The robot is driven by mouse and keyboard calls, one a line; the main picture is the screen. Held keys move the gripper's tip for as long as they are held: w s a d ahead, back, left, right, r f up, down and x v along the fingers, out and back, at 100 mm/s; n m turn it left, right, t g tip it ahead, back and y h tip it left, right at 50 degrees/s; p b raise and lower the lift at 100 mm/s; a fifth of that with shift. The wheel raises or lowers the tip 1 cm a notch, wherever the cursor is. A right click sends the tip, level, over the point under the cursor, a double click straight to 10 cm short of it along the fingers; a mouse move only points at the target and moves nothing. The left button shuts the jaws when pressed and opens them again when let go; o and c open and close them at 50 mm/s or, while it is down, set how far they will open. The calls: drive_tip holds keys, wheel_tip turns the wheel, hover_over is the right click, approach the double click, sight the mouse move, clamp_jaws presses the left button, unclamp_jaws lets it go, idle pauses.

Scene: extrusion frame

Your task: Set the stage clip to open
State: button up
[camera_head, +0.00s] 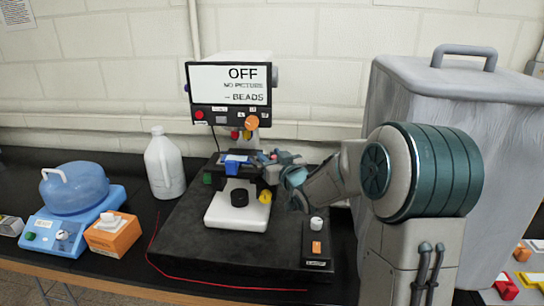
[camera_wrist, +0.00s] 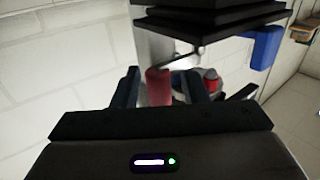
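The microscope's dark stage (camera_head: 222,172) stands over a white base in the head view. Its stacked black plates (camera_wrist: 205,18) fill the top of the wrist view. A red cylinder (camera_wrist: 158,86) with a thin bent rod at its top shows below these plates; it may be the stage clip's handle, but I cannot be sure. My gripper (camera_wrist: 163,88) is open, with its dark fingers on either side of the red cylinder and a visible gap. In the head view my gripper (camera_head: 270,160) is at the stage's right side, and the clip's position cannot be told.
A screen (camera_head: 230,84) reading "OFF, NO PICTURE, BEADS" is above the stage. A blue block (camera_head: 238,163) is at the stage front and a yellow knob (camera_head: 265,196) below right. A white jug (camera_head: 164,165) stands left; a grey covered case (camera_head: 440,90) is at right.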

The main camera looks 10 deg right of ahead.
clamp_jaws()
